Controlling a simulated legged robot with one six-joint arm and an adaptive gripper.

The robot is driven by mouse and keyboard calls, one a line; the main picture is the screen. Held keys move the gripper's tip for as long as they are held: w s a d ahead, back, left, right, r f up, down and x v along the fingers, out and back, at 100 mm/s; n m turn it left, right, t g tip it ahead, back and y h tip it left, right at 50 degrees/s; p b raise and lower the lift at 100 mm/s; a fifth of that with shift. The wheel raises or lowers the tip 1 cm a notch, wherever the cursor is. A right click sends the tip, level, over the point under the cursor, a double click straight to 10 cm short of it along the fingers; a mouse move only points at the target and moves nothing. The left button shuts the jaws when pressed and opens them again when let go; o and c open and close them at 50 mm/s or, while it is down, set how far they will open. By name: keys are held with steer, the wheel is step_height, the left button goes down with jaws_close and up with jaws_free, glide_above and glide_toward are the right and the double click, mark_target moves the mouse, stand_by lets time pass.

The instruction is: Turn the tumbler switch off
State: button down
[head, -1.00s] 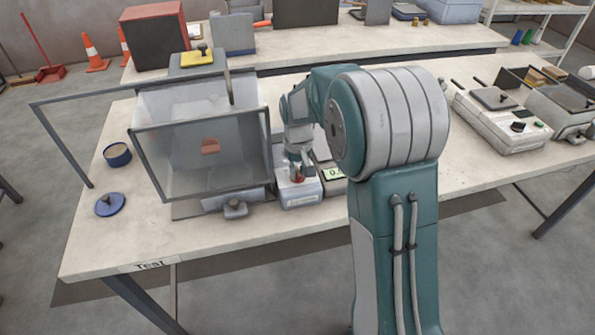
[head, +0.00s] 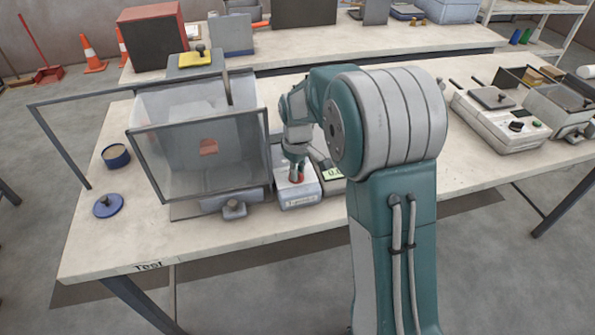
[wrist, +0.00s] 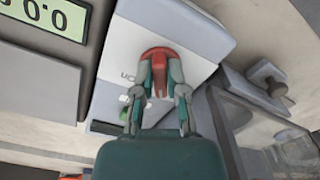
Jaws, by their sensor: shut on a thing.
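The tumbler switch is a red part on a pale box (head: 299,197) on the front table. Its red top shows in the wrist view (wrist: 158,52), with a red stem between my fingertips. My gripper (wrist: 160,76) is shut on the switch, one finger on each side of it. In the head view my gripper (head: 296,176) reaches down onto the top of the box. The fingers partly hide the switch. A small printed word, hard to read, and a green spot (wrist: 124,113) lie left of my fingers on the box.
A clear-walled bin (head: 200,165) stands close left of the box. A scale with a lit display (head: 333,173) is close on the right. A blue lid (head: 108,205) and a round tin (head: 116,156) lie at the left. The front table strip is clear.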

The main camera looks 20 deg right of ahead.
steer(key=shift+w+r, duration=0.1)
steer(key=shift+w, duration=0.1)
steer(key=c, duration=0.7)
jaws_free()
steer(key=shift+a, duration=0.1)
step_height(320, 180, up, 12)
steer(key=shift+f, duration=0.15)
